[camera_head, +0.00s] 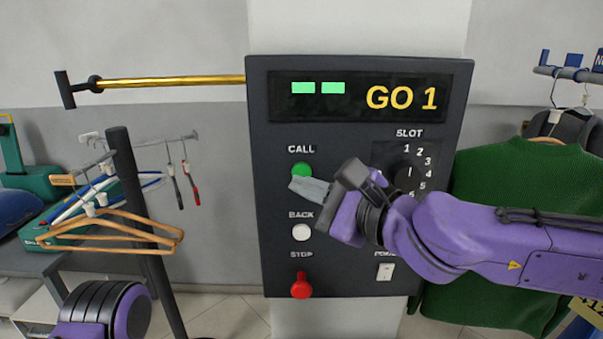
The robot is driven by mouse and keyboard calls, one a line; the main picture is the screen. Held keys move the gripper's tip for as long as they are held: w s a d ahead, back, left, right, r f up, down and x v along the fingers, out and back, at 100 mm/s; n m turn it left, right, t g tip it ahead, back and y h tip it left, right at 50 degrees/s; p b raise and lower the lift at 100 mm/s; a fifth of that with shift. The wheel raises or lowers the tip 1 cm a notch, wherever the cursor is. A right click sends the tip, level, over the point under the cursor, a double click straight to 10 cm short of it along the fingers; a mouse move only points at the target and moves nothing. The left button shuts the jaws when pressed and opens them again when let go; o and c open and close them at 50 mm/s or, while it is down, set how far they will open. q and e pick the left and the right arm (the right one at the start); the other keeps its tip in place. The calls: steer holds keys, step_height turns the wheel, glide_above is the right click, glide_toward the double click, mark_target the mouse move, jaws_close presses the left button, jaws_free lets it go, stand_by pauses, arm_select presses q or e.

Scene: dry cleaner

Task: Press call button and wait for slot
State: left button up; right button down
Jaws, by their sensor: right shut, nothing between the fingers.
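A dark control panel (360,275) fills the middle of the head view. Its display (372,97) reads "GO 1" in yellow, with two green blocks at the left. The green button (301,170) sits under the word CALL. My right gripper (299,188) is shut and empty, its fingertips just at the lower edge of the green button. I cannot tell whether they touch it. The slot dial (408,170) is partly hidden by my right gripper and arm. My left gripper is not visible; only a purple part of my left arm shows at the lower left.
Below are a white BACK button (301,232), a red STOP button (301,287) and a white switch (385,271). A rack with wooden hangers (120,240) stands left. A green sweater (520,180) hangs right. A brass rod (165,82) extends left from the panel.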

steer(key=s, duration=0.3)
steer(key=shift+s, duration=0.4)
